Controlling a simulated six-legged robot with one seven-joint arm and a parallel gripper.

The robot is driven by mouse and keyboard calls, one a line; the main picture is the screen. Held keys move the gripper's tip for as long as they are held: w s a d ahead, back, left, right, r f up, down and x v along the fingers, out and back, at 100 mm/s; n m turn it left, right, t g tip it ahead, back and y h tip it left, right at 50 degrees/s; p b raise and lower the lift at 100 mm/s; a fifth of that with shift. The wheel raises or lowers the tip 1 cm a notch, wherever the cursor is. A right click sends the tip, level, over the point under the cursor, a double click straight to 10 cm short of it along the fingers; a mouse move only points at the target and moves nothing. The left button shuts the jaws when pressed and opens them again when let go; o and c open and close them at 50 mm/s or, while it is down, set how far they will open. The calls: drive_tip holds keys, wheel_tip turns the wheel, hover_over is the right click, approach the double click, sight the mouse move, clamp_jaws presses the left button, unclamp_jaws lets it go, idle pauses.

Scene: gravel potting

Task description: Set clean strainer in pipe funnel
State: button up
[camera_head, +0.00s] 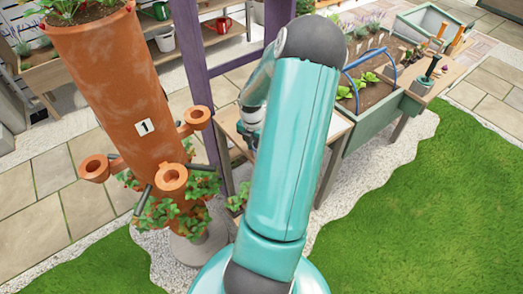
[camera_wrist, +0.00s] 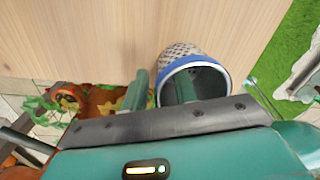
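In the wrist view a strainer (camera_wrist: 188,53) with a grey mesh body and a blue rim lies against a pale wooden surface, its mouth towards me. My gripper (camera_wrist: 170,88) is at the mouth with its fingers apart. One finger is outside the strainer on the left; the other reaches into the mouth. I cannot tell whether either touches the wall. In the head view my arm hides the strainer and most of the gripper. A terracotta tower (camera_head: 115,85) carries orange cup-shaped funnels, one at the right (camera_head: 197,117), one in front (camera_head: 171,178) and one at the left (camera_head: 94,168).
The wooden table (camera_head: 337,131) stands behind my arm, beside a purple post (camera_head: 192,50). A green planter bed (camera_head: 365,133) with a blue hoop is to the right. Strawberry-like plants surround the tower's foot. Lawn (camera_head: 420,215) lies open at the right.

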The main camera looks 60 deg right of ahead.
drive_tip(key=shift+c, duration=0.2)
clamp_jaws()
drive_tip(key=shift+r, duration=0.15)
drive_tip(key=shift+r, duration=0.25)
wheel_tip(320, 180, up, 2)
drive_tip(key=shift+d+r, duration=0.1)
drive_tip(key=s+a+r, duration=0.2)
drive_tip(key=a+r, duration=0.8)
drive_tip(key=a, duration=0.4)
drive_tip(key=shift+s, duration=0.2)
